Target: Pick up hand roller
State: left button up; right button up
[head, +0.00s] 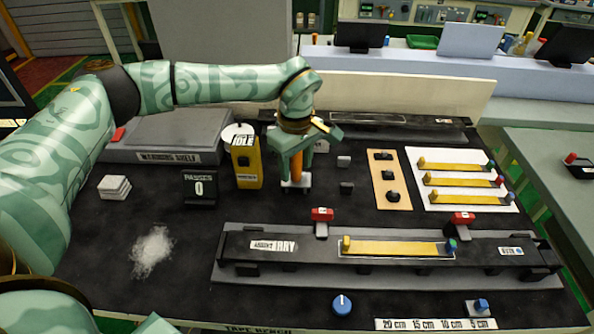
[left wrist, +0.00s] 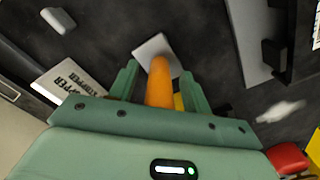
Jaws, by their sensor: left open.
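The hand roller shows as an upright orange handle (head: 297,167) above a small white base (head: 296,183) on the dark bench. My left gripper (head: 295,170) points down over it, open, with a finger on either side of the handle. In the left wrist view the orange handle (left wrist: 160,85) stands between the two green fingers (left wrist: 160,80), with the pale base (left wrist: 153,47) beyond. Whether either finger touches the handle cannot be told. The roller's lower end is partly hidden. My right gripper is not in view.
A yellow box marked IDLE (head: 246,165) stands close left of the gripper. Small grey blocks (head: 346,188) and a tan board with black knobs (head: 390,180) are to the right. A long black fixture (head: 330,250) with red clips lies in front. Bare bench lies between.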

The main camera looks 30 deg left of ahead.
pick_arm(q)
jog(key=shift+f, duration=0.4)
jog(key=shift+r, duration=0.1)
grip_shut()
jog(key=shift+r, duration=0.1)
